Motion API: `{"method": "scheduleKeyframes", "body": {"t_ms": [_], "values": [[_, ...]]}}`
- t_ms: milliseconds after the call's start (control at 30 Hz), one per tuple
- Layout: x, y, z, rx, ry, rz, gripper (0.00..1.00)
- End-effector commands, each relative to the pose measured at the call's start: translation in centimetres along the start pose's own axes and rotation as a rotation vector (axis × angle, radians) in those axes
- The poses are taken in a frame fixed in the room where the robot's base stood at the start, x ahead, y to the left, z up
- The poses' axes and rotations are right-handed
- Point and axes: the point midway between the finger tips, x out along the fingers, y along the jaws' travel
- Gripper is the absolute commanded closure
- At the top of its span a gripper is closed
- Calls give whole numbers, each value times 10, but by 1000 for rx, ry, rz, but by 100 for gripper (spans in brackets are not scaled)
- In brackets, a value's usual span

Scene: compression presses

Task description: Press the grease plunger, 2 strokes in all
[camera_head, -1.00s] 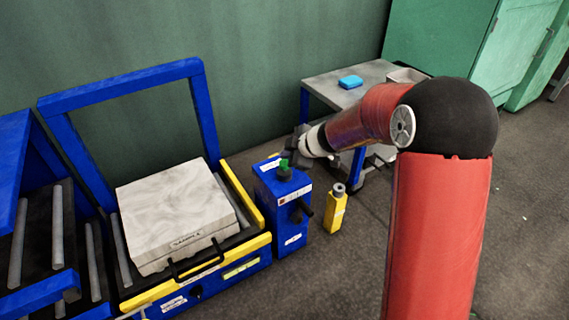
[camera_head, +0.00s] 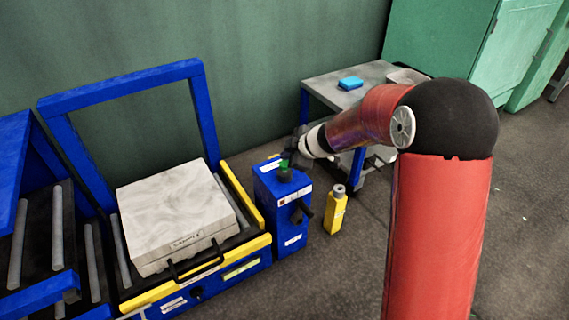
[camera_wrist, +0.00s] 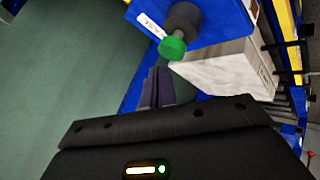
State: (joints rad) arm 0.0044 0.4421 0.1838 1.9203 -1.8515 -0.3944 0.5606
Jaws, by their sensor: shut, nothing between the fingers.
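The grease plunger has a green knob (camera_head: 284,164) on a dark collar, on top of a blue box (camera_head: 282,207) beside the press. In the wrist view the green knob (camera_wrist: 172,47) stands out from the dark collar, just beyond the fingertips. My gripper (camera_head: 293,157) is shut and empty, close to the knob on its right and far side. The wrist view shows its fingers together (camera_wrist: 157,74), with a small apparent gap to the knob; I cannot tell whether they touch it.
A press with a blue frame and a pale slab (camera_head: 175,212) stands left of the box. A yellow bottle (camera_head: 336,210) stands on the floor to the right. A small table (camera_head: 325,90) with a blue item (camera_head: 351,83) stands behind.

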Motion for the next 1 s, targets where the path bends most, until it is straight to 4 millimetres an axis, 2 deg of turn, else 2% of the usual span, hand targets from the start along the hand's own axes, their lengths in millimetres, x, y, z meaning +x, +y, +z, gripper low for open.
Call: {"method": "scheduleKeyframes", "body": {"t_ms": [1000], "values": [[6,-4,4,1,0,0,100]]}}
